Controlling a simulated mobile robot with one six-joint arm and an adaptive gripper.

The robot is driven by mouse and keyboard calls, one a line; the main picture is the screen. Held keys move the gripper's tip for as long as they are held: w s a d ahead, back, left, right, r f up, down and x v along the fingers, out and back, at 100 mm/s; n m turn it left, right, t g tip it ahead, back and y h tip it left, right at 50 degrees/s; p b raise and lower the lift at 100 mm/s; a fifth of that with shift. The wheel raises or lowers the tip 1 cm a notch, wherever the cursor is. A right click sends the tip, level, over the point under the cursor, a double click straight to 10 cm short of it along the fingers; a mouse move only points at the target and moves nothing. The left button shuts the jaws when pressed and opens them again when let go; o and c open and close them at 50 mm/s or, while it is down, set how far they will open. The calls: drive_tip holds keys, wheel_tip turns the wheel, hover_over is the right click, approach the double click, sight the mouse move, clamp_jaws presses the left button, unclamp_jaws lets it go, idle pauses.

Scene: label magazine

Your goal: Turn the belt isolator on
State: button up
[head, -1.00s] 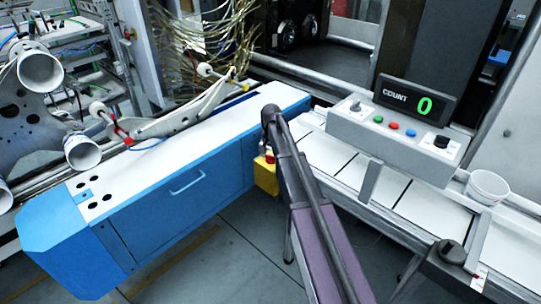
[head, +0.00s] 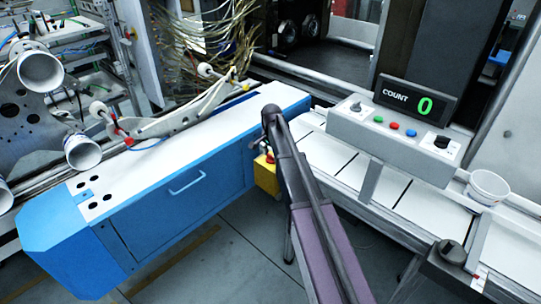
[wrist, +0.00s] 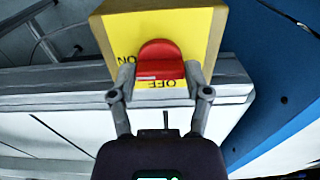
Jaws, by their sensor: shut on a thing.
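The belt isolator is a yellow box (wrist: 213,22) with a red knob (wrist: 160,52) on its front, seen close in the wrist view. In the head view the yellow box (head: 266,178) hangs beside the blue cabinet's right end, partly hidden by my arm. The knob is small there, and its turn angle is hard to tell.
The blue cabinet (head: 160,215) stands left of the isolator. A white-topped conveyor (head: 335,158) runs at its right, below a control box (head: 395,140) with a counter (head: 418,102) reading 0. A white cup (head: 488,188) stands at the right. Open floor lies in front.

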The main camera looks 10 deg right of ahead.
drive_tip(key=shift+s+d, duration=0.1)
drive_tip(key=shift+s, duration=0.1)
drive_tip(key=o, duration=1.2)
drive_tip(key=shift+c, duration=0.2)
drive_tip(key=shift+w, duration=0.1)
drive_tip(key=shift+w, duration=0.1)
